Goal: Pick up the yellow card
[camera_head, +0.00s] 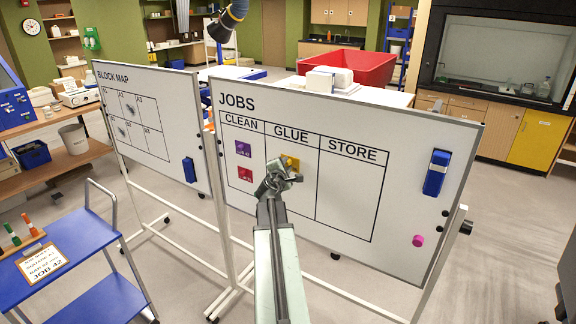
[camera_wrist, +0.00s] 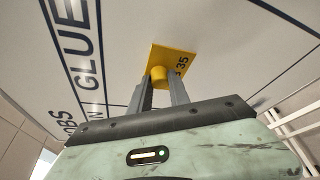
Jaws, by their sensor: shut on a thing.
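The yellow card (camera_wrist: 178,58) carries the number 35 and has a round yellow knob (camera_wrist: 159,73) on its face. In the wrist view my gripper (camera_wrist: 161,82) is shut on this knob, a finger on each side. In the head view the yellow card (camera_head: 291,161) shows in the GLUE column of the JOBS whiteboard (camera_head: 410,119), partly hidden behind my gripper (camera_head: 284,172). I cannot tell whether the card touches the board. A purple card (camera_head: 243,149) and a red card (camera_head: 245,174) are in the CLEAN column.
A blue eraser (camera_head: 437,172) and a pink magnet (camera_head: 418,241) are on the board's right side. The BLOCK MAP whiteboard (camera_head: 165,100) stands at left. A blue cart (camera_head: 60,245) is at lower left. The STORE column (camera_head: 348,195) is empty.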

